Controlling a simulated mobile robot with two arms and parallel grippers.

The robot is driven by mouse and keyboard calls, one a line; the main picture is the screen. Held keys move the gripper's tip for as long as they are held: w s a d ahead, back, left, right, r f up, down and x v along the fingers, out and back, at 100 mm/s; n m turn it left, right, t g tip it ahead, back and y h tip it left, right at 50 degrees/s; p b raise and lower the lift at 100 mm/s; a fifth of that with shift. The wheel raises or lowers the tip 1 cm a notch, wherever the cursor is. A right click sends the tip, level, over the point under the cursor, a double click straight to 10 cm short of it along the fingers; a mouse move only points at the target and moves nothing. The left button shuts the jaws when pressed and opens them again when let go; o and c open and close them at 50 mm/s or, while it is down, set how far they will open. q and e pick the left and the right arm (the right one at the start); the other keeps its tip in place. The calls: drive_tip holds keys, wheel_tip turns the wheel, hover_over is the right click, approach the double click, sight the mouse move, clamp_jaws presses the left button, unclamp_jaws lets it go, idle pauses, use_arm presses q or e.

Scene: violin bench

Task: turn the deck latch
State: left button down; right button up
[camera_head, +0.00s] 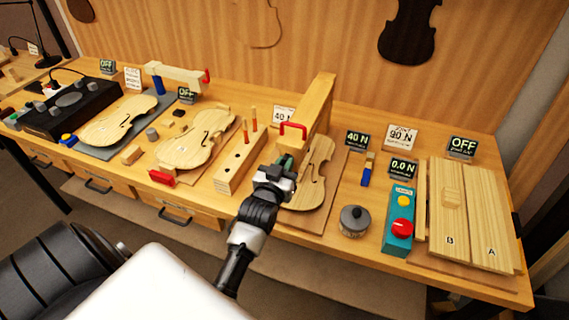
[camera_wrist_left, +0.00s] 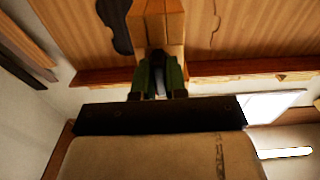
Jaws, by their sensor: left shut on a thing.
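My left gripper (camera_head: 284,164) is at the front end of a thick wooden beam (camera_head: 318,105), over the left side of a violin plate (camera_head: 318,172). In the left wrist view the green fingers of the gripper (camera_wrist_left: 160,82) are close together below the beam (camera_wrist_left: 160,22). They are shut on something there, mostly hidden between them. I cannot tell which part is the deck latch. My right gripper is not in view.
Left are a slotted wooden block (camera_head: 240,162), a violin plate (camera_head: 196,138) and a red clamp piece (camera_head: 161,178). Right are a dark round pot (camera_head: 354,220), a teal button box (camera_head: 399,222) and boards (camera_head: 487,240). The bench's front edge is near my forearm.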

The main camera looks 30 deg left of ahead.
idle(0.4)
use_arm(q)
drive_tip(key=c, duration=1.2)
unclamp_jaws()
drive_tip(key=shift+o, duration=0.2)
drive_tip(key=shift+s, duration=0.1)
drive_tip(key=b+v, duration=0.2)
drive_tip(key=v, duration=0.8)
drive_tip(key=shift+s+b, duration=0.3)
drive_tip(key=shift+s, duration=0.05)
